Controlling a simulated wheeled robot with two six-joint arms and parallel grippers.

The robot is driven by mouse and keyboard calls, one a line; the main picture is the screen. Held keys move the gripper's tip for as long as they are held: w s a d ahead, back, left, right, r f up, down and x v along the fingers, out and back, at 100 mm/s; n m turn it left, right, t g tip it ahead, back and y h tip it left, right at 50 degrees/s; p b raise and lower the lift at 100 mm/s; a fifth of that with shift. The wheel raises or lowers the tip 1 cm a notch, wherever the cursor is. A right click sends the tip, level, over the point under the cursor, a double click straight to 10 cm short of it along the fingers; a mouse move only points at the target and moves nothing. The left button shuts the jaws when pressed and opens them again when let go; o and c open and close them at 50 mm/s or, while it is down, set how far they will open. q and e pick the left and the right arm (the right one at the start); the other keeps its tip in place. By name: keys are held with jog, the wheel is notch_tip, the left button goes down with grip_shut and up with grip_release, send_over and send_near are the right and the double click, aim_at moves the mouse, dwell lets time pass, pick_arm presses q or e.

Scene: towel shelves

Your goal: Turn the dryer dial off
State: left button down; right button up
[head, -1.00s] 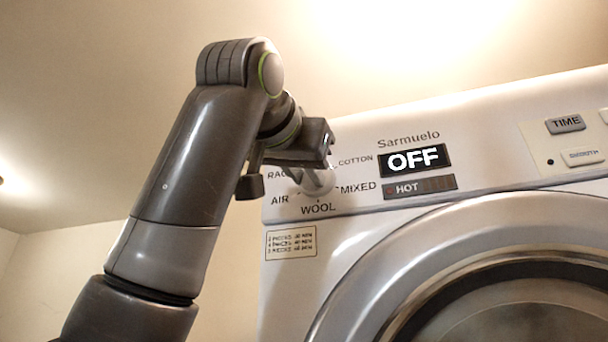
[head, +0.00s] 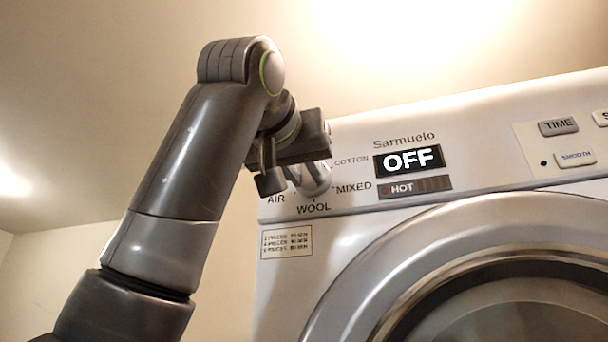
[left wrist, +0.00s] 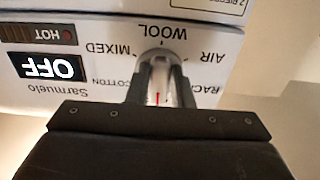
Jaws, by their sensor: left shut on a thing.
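The white dryer (head: 350,225) fills the right of the head view. Its dial (head: 318,180) is a rounded silver knob at the upper left of the panel, partly hidden by my gripper. My left gripper (head: 292,178) is at the dial. In the left wrist view, the two fingers of the left gripper (left wrist: 160,98) are shut on the dial (left wrist: 160,58), with a red mark between them. The labels WOOL, MIXED, COTTON and AIR ring the dial. The display (head: 408,160) reads OFF. My right gripper is not in view.
Right of the dial are the HOT indicator (head: 414,188), a TIME button (head: 558,126) and a SMOOTH button (head: 575,158). The round door (head: 500,215) bulges below the panel. A small label (head: 287,243) is below the dial. The space left of the dryer looks clear.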

pick_arm(q)
jog(key=c, duration=1.7)
grip_release()
jog(key=shift+w+d+f, duration=0.1)
jog(key=shift+f, duration=0.2)
jog(key=o, duration=0.4)
jog(key=shift+r, duration=0.2)
jog(key=b+v, duration=0.5)
jog(key=v, duration=1.2)
jog(key=shift+s, duration=0.35)
jog(key=shift+w, duration=0.1)
